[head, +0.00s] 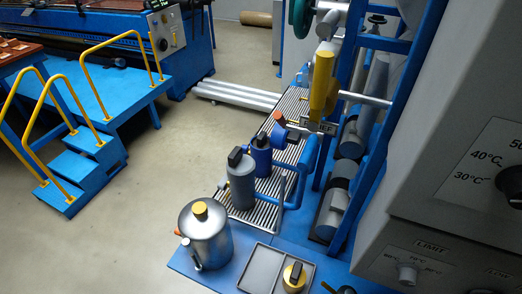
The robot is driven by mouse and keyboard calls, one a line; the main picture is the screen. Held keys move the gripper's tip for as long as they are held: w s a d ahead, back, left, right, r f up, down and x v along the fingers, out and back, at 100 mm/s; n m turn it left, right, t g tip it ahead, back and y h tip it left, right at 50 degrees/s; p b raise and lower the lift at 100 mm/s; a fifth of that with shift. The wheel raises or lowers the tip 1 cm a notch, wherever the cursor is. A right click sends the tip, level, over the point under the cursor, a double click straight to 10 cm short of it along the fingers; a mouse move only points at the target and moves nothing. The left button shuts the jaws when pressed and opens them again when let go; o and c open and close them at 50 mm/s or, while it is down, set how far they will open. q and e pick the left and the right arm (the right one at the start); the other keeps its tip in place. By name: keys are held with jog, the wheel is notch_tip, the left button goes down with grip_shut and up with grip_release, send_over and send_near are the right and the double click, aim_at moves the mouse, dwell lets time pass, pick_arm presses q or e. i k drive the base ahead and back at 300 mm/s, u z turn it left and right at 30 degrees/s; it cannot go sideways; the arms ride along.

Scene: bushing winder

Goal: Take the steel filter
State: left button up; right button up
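A shiny steel canister (208,243) with a yellow knob on top stands upright at the near left end of a blue platform. It looks like the steel filter, though no label on it can be read. A small steel handle or spout and an orange tip show on its left side. Nothing is touching it from above. Neither of my grippers is in view.
A grey cylinder (241,186) and a blue cylinder (261,158) stand behind the canister near blue pipes. A shallow grey tray (260,268) with a yellow-and-black part (294,277) lies right of it. A grey control cabinet (450,170) fills the right. Open floor (150,200) lies left.

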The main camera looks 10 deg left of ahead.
aim_at(262, 142)
jog(key=k, duration=1.65)
jog(key=u, duration=1.55)
jog(key=i, duration=4.9)
jog(key=z, duration=4.35)
jog(key=i, duration=1.05)
jog(key=z, duration=0.05)
